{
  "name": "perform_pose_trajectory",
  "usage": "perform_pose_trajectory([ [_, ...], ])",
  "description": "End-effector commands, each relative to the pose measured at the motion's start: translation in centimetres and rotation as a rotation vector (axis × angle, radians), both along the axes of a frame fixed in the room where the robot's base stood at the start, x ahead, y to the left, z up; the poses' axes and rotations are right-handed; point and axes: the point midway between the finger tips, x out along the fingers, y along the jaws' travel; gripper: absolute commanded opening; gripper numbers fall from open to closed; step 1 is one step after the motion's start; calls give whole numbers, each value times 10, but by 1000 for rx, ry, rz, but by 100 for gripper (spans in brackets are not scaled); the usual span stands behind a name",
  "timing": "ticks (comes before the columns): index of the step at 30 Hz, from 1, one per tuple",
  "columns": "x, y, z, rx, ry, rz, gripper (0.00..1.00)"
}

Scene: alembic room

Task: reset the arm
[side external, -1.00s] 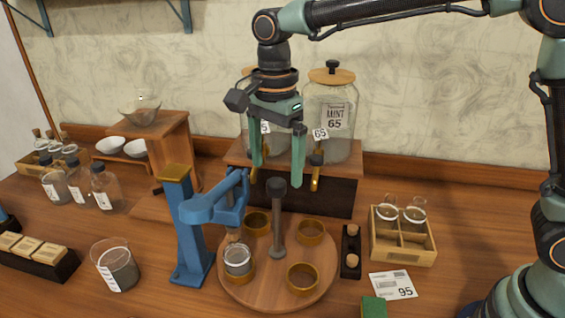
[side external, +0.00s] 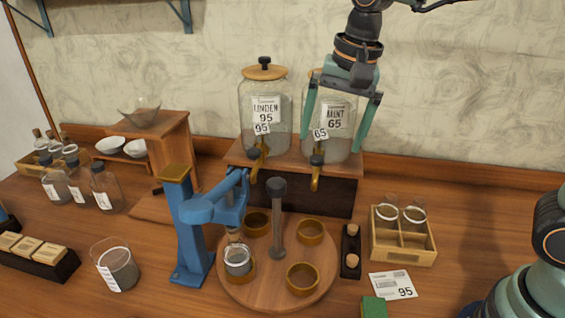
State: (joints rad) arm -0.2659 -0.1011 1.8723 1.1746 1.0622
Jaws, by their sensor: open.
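My gripper (side external: 337,143) hangs at the upper right of centre, its two green fingers spread apart and empty. It is in the air in front of the glass jar labelled MINT 65 (side external: 345,122) and covers part of that jar and its lid. Whether it touches the jar cannot be told from this view, but it appears apart from it. My arm runs up out of the top of the picture, so its upper links are hidden.
The LINDEN 95 jar (side external: 265,108) stands left on the same wooden stand. Below are a round wooden turntable (side external: 270,298) with brass rings and a jar, a blue press (side external: 190,235), a divided wooden crate (side external: 405,257) and a card (side external: 393,286).

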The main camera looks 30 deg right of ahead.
Motion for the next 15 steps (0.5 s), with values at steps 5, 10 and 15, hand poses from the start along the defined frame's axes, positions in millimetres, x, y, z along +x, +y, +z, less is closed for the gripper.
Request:
perform_pose_trajectory([
  [5, -31, -45, 1, -69, -130, 267, 100],
  [10, -59, -77, -9, -177, -232, 508, 100],
  [15, -76, -95, -21, -273, -290, 672, 100],
])
